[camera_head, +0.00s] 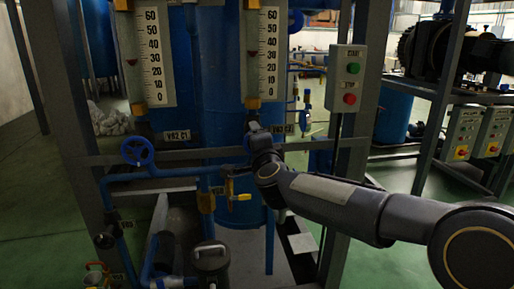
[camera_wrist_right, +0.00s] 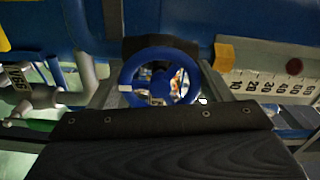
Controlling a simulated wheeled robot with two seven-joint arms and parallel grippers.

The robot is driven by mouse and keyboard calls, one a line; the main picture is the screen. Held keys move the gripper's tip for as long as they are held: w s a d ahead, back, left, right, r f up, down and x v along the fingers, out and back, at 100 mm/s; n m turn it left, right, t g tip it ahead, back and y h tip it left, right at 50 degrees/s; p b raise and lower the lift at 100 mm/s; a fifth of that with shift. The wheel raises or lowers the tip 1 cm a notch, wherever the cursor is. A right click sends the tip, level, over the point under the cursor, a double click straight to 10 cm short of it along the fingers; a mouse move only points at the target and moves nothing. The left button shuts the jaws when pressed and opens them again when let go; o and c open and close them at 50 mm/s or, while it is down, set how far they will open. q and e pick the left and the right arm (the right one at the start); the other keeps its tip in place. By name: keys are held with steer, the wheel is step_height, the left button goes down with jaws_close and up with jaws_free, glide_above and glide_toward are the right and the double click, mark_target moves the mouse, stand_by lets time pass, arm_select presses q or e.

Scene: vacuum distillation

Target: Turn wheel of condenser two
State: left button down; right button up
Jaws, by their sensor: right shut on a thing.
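My right gripper (camera_head: 256,138) is at the pipe below the right-hand gauge and is shut on this wheel. In the head view my gripper and wrist hide most of the wheel there. The fingertips are not clear in the wrist view. My left gripper is not in view.
Two scaled gauges, left (camera_head: 152,58) and right (camera_head: 268,55), stand above the wheels. Grey frame posts (camera_head: 78,100) stand close by.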

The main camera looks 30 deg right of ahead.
steer(key=shift+m, duration=0.4)
steer(key=o, duration=1)
steer(key=v, duration=0.8)
steer(key=shift+p, duration=0.35)
